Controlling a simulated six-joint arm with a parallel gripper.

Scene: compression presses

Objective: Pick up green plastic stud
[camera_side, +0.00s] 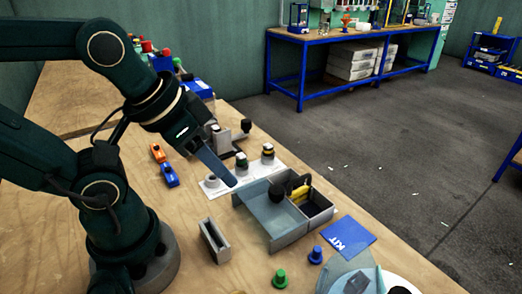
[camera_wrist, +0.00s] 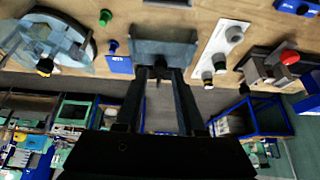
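The green plastic stud (camera_side: 280,279) stands on the wooden bench near the front edge in the side view. It also shows at the top of the wrist view (camera_wrist: 105,16), left of my fingers. A blue stud (camera_side: 315,255) stands beside it, to its right and a little farther back. My gripper (camera_side: 232,183) points down to the right, near the grey tray's left back corner and well away from the green stud. In the wrist view its two fingers (camera_wrist: 160,76) are apart, with nothing visibly held between them.
The grey divided tray (camera_side: 290,238) holds black and yellow parts. A blue KIT card (camera_side: 348,236) lies right of it. A grey slotted block (camera_side: 214,241) stands left. A white plate with round parts (camera_side: 240,172) lies behind. A clear-covered round fixture (camera_side: 352,275) stands right of the studs.

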